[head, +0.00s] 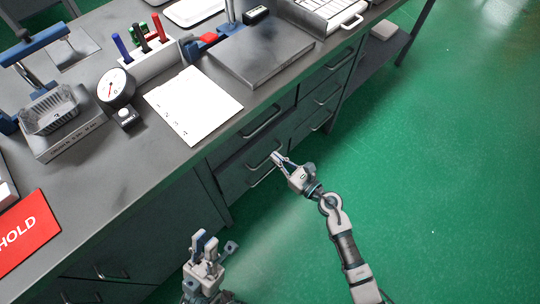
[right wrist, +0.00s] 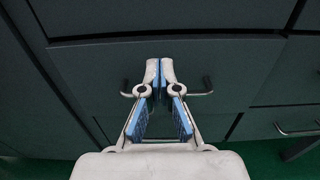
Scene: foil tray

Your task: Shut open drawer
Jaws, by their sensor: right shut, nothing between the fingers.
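The grey desk has a bank of dark drawers. A middle drawer (head: 238,166) seems to stand slightly out, with a dark gap along its top; how far is hard to tell. In the right wrist view its front (right wrist: 90,65) fills the middle, with a pale top edge and a bar handle (right wrist: 200,94). My right gripper (head: 276,157) is shut and empty in front of this drawer. Its fingertips (right wrist: 160,64) cover the handle's middle; contact cannot be told.
Above is another drawer with a handle (head: 263,122); more drawers (head: 322,95) stand to the right. The desktop holds a paper sheet (head: 194,105), a gauge (head: 116,87), a pen holder (head: 150,61) and a foil tray (head: 50,116). The green floor (head: 440,170) is clear at right.

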